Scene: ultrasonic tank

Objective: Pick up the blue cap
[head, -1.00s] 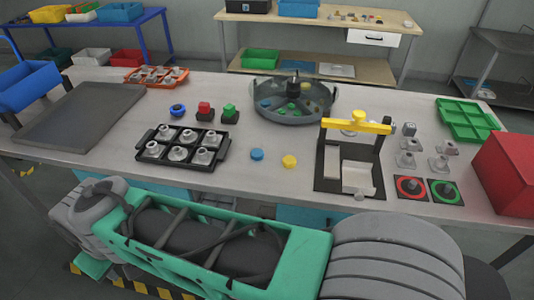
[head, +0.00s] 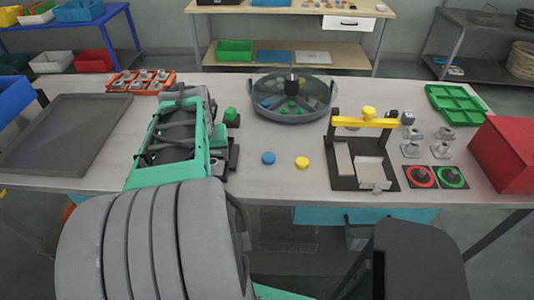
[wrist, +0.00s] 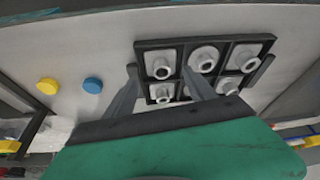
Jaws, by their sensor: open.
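The blue cap (head: 268,158) lies on the bench top, left of the yellow cap (head: 302,163). Both also show in the wrist view, the blue cap (wrist: 93,85) nearer my gripper and the yellow cap (wrist: 47,86) farther left. My gripper (wrist: 160,70) is open, its two fingers apart in the wrist view. The fingers overlap the near edge of a black tray (wrist: 139,45) in that view, with the blue cap outside them to the left. In the head view my arm hides the gripper's fingers.
The black tray holds several metal fittings and is mostly hidden by my arm in the head view. A round tank (head: 290,112) stands behind the caps. A yellow-topped fixture (head: 366,122) stands to their right. The bench around the caps is clear.

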